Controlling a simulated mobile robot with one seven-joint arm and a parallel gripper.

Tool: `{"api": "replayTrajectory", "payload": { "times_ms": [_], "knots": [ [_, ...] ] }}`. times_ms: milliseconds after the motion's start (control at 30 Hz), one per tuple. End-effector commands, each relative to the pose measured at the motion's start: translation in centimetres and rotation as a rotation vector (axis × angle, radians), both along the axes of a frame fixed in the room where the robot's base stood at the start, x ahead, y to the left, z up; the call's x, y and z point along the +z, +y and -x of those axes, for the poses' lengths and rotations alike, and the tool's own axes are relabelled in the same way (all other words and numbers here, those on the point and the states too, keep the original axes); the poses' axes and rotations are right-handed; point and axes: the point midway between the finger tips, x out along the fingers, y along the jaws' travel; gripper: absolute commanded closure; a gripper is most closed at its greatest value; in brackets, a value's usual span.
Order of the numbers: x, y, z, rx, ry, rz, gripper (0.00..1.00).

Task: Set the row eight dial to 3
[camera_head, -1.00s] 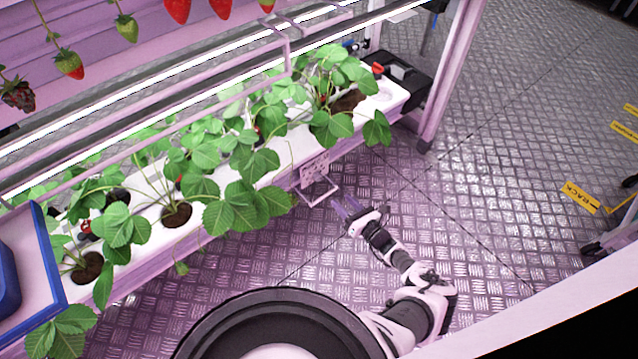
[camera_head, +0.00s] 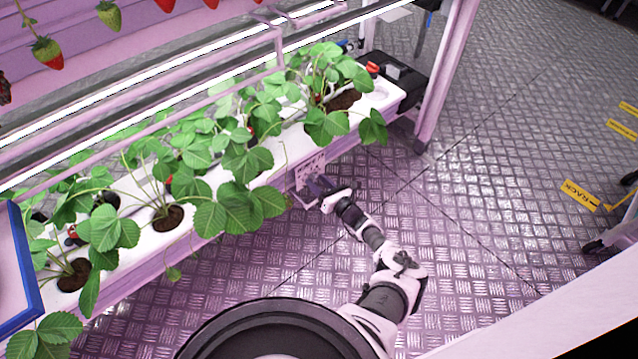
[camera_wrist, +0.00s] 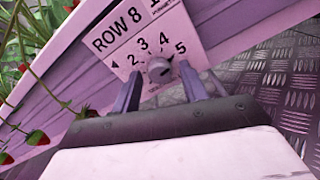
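The row eight dial (camera_wrist: 159,68) is a small grey knob on a white panel (camera_wrist: 125,42) marked "ROW 8", with numbers including 2, 3, 4 and 5 around it. Its pointer setting is hard to read; a darker mark seems to lie on the side toward 4 and 5. My gripper (camera_wrist: 160,73) is open, with one finger to each side of the knob and visible space between fingers and knob. In the head view my gripper (camera_head: 319,187) is at the panel (camera_head: 308,170) on the trough's front; the dial is too small to see there.
The white planting trough (camera_head: 212,193) with strawberry plants runs along the rack above the panel. A rack post (camera_head: 441,90) stands at the right. A blue-rimmed tray (camera_head: 25,262) is at the left.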

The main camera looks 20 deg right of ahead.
Motion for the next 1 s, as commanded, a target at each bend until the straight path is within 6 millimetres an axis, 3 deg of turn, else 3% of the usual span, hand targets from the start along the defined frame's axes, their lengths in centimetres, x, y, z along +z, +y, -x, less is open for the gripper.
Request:
{"api": "replayTrajectory", "payload": {
  "times_ms": [33, 300, 667, 1000],
  "knots": [
    [0.0, 0.0, 0.01, 0.0, 0.0, 0.0, 0.64],
    [0.0, 0.01, 0.01, 0.0, 0.0, 0.0, 0.97],
    [0.05, 0.05, 0.0, 0.002, -0.022, 0.065, 0.97],
    [0.11, 0.04, -0.01, 0.002, -0.11, 0.309, 0.97]
  ]
}}
